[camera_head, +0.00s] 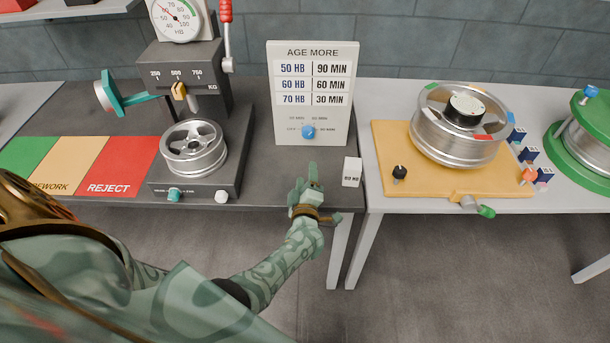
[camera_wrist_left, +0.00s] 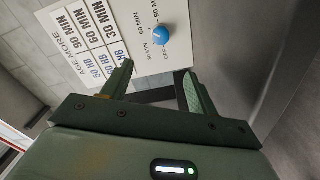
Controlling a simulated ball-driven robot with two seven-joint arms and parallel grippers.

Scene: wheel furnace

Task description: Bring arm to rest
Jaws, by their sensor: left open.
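My left arm (camera_head: 275,270) reaches in from the lower left over the front edge of the dark bench. My left gripper (camera_head: 307,182) is open and empty, just in front of the AGE MORE panel (camera_head: 313,52). In the left wrist view the two fingers of the gripper (camera_wrist_left: 158,76) stand apart with nothing between them. The panel's blue knob (camera_head: 308,132) is beyond the fingertips and also shows in the wrist view (camera_wrist_left: 159,35); the fingers look clear of it. My right gripper is not in view.
A small white HB block (camera_head: 351,172) stands right of my left gripper. A hardness tester (camera_head: 186,75) with a wheel (camera_head: 194,147) stands to the left, beside the REJECT mat (camera_head: 112,170). A yellow fixture (camera_head: 395,158) holds another wheel (camera_head: 440,140) on the right table.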

